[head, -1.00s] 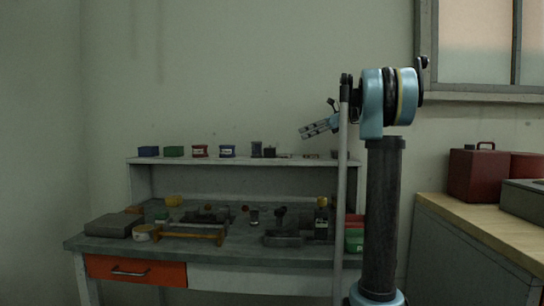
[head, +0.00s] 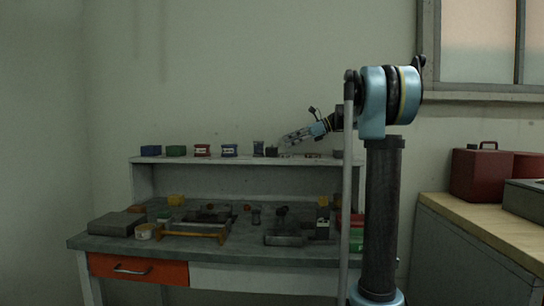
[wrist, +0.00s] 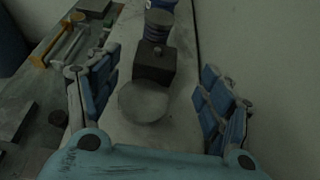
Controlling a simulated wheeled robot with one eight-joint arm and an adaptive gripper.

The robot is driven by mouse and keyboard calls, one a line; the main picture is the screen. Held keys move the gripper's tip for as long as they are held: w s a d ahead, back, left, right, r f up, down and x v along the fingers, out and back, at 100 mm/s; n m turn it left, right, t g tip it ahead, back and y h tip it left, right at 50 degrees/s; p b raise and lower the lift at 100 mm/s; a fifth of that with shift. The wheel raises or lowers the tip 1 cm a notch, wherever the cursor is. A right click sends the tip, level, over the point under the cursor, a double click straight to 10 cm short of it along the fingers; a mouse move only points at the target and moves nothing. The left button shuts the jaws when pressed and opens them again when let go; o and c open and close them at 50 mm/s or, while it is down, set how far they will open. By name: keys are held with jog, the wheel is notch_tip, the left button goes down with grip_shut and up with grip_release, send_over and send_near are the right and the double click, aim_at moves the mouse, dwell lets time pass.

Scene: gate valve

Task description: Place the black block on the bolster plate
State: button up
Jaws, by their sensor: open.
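The black block (head: 271,152), a small dark block with a knob on top, sits on the raised shelf. In the wrist view the black block (wrist: 154,65) lies between my open finger pads, with clear gaps on both sides. My gripper (head: 286,139) is open and empty, just above and to the right of the block in the head view. It also shows in the wrist view (wrist: 160,68). I cannot tell for certain which item is the bolster plate; a flat grey slab (head: 117,224) lies at the bench's left end.
A round grey disc (wrist: 143,101) lies beside the block, and a dark ribbed cylinder (wrist: 160,24) stands beyond it. Coloured boxes (head: 202,150) line the shelf (head: 240,160) leftward. The bench (head: 150,247) holds several tools, including a yellow-framed one (head: 190,235). A wall runs behind.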

aim_at(273, 147)
jog(key=shift+x, duration=4.05)
jog(key=shift+s, duration=0.15)
grip_shut()
jog(key=shift+r, duration=0.1)
